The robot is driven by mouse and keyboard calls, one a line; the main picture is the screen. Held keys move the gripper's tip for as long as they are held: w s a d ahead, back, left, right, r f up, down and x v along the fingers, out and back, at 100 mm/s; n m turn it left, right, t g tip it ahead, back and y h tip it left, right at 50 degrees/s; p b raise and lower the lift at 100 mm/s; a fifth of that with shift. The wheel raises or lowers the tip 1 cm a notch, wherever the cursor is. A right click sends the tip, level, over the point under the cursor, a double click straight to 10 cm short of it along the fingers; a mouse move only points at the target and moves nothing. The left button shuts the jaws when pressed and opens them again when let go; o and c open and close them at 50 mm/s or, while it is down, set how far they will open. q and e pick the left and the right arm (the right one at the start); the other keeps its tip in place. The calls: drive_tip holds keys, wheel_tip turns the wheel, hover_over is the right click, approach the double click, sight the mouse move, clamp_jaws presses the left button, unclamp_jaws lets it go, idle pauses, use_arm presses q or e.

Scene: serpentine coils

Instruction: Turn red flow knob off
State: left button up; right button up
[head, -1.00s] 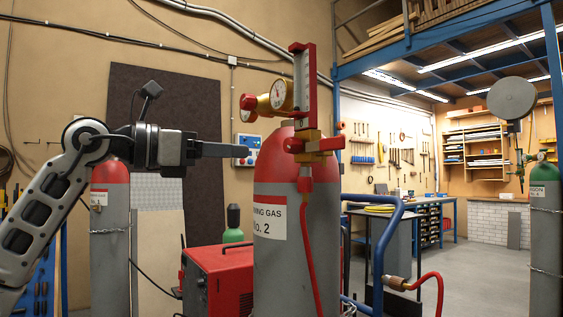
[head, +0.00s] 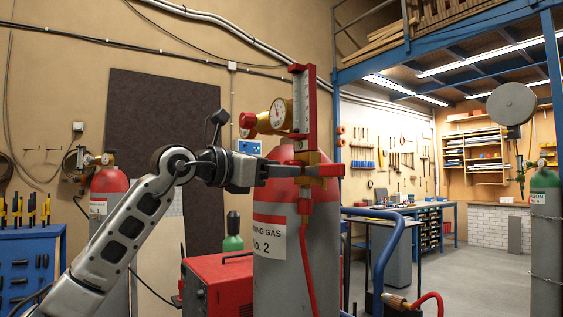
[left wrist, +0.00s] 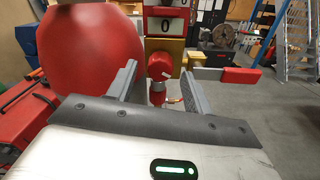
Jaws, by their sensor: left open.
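The red flow knob (left wrist: 160,66) is round with a white mark. It sits at the front of the brass regulator body below the flow scale in the left wrist view. My left gripper (left wrist: 159,72) is open, its two fingers on either side of the knob in that view, with gaps visible. Whether the fingertips reach past the knob is hard to tell. In the head view my left gripper (head: 293,171) comes in from the left, its fingertips at the brass regulator. The knob is hard to make out there. My right gripper is not in view.
The red-topped gas cylinder No. 2 (head: 268,250) stands right below the gripper. A gauge (head: 278,112) and a red flow tube frame (head: 305,105) rise above it. A red bar handle (left wrist: 240,75) sticks out right. A red welding box (head: 220,285) and blue rail (head: 388,250) are near.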

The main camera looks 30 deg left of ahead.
use_arm(q)
drive_tip(key=shift+w+d, duration=0.25)
drive_tip(key=shift+w, duration=0.35)
drive_tip(key=c, duration=1)
